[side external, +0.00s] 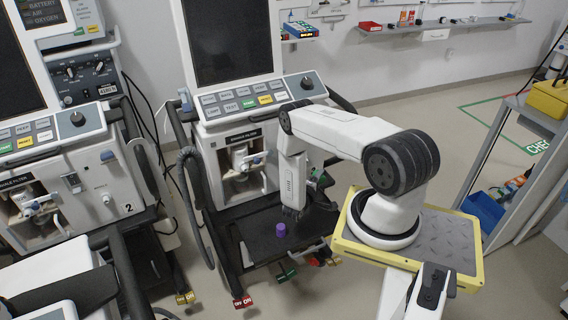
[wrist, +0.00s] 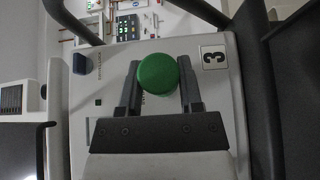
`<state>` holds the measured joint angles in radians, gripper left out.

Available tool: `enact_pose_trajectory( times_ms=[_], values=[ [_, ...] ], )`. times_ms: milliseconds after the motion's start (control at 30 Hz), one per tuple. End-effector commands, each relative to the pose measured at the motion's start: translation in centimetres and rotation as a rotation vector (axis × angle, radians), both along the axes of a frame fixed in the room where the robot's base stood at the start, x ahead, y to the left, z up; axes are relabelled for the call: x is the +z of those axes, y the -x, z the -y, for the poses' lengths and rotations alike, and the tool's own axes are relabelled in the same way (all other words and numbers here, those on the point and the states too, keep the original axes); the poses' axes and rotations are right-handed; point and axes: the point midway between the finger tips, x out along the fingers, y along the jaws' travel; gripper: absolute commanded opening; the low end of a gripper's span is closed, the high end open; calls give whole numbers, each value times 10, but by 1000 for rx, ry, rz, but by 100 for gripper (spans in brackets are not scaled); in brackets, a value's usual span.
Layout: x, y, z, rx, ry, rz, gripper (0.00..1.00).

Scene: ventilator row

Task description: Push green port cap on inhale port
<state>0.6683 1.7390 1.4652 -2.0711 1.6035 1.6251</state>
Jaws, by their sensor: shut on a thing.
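The green port cap (wrist: 157,75) is between the fingertips of my gripper (wrist: 160,88) in the wrist view, its round face toward the camera. The gripper is shut on it. Behind it is the pale front panel of the ventilator (wrist: 105,130) marked 3. The inhale port itself does not show; the cap and fingers cover the panel there, and a small printed label is partly hidden. I cannot tell whether the cap touches the port. In the side view a small green patch (side external: 316,173) shows beside my wrist, which hides most of that panel.
A purple cap (side external: 281,230) stands on the dark tray (side external: 262,250) below the ventilator. A grey hose (side external: 188,195) hangs at its left. A blue fitting (wrist: 81,64) sticks out of the panel. Another ventilator (side external: 85,190), marked 2, stands at the left.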

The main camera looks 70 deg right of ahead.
Motion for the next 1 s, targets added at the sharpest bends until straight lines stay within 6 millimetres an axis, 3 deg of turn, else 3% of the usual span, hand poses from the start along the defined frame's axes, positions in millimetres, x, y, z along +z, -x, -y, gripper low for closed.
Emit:
enact_pose_trajectory(
  times_ms=[1000],
  values=[
    [0,-35,31,0,-1,0,0]
  ],
)
